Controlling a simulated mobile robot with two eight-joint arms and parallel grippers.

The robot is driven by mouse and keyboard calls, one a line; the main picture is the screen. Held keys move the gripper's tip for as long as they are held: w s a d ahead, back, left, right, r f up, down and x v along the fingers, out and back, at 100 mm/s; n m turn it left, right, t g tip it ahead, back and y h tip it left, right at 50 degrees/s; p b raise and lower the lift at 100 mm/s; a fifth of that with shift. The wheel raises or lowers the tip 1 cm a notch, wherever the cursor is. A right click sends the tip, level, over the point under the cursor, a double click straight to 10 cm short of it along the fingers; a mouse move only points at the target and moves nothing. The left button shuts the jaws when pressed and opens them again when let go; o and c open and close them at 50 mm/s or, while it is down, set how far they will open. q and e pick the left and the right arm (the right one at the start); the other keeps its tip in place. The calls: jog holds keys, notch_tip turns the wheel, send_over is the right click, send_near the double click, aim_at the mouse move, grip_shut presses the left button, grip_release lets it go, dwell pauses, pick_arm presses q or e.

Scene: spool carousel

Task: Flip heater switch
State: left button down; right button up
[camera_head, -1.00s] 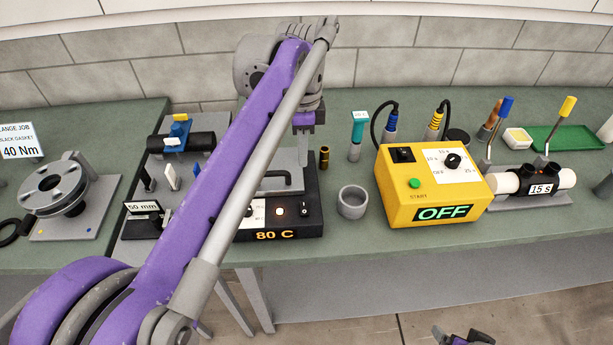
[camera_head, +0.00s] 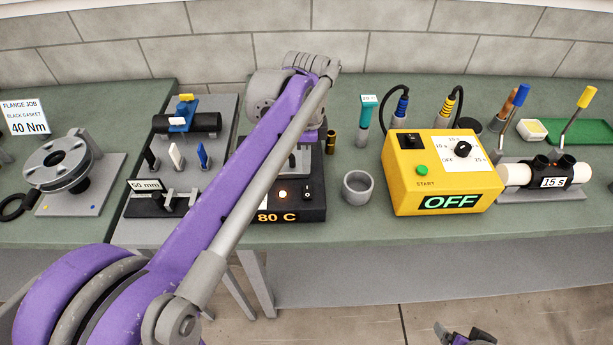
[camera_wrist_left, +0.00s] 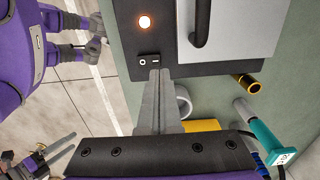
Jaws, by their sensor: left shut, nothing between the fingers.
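The heater is a dark box (camera_head: 290,214) with an orange "80 C" readout, partly hidden behind my left arm in the head view. Its round lamp (camera_head: 283,195) glows and also shows in the left wrist view (camera_wrist_left: 145,22). Right of the lamp is a small black rocker switch (camera_head: 308,192), marked O and I in the left wrist view (camera_wrist_left: 149,60). My left gripper (camera_wrist_left: 157,74) is shut and empty, its fingertips right by the switch; I cannot tell if they touch. A dark part of my right gripper (camera_head: 465,337) shows at the bottom edge.
A grey cup (camera_head: 358,188) and a yellow timer box (camera_head: 445,190) reading OFF stand right of the heater. A teal tool (camera_head: 366,118) and a brass cylinder (camera_head: 331,142) stand behind. A 50 mm fixture (camera_head: 150,187) is left. The bench front is clear.

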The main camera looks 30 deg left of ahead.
aim_at(307, 188)
pick_arm(q)
jog(key=shift+f, duration=2.65)
jog(key=shift+w+f+g+b, duration=0.1)
jog(key=shift+f+g+b, duration=0.2)
jog(key=shift+f, duration=0.05)
jog(key=shift+d+r, duration=0.1)
jog(key=shift+s+d+r, duration=0.15)
jog(key=shift+s+d, duration=0.05)
jog(key=shift+s, duration=0.25)
jog(key=shift+s+d+r, duration=0.15)
jog(key=shift+s, duration=0.2)
jog(key=shift+w, duration=0.1)
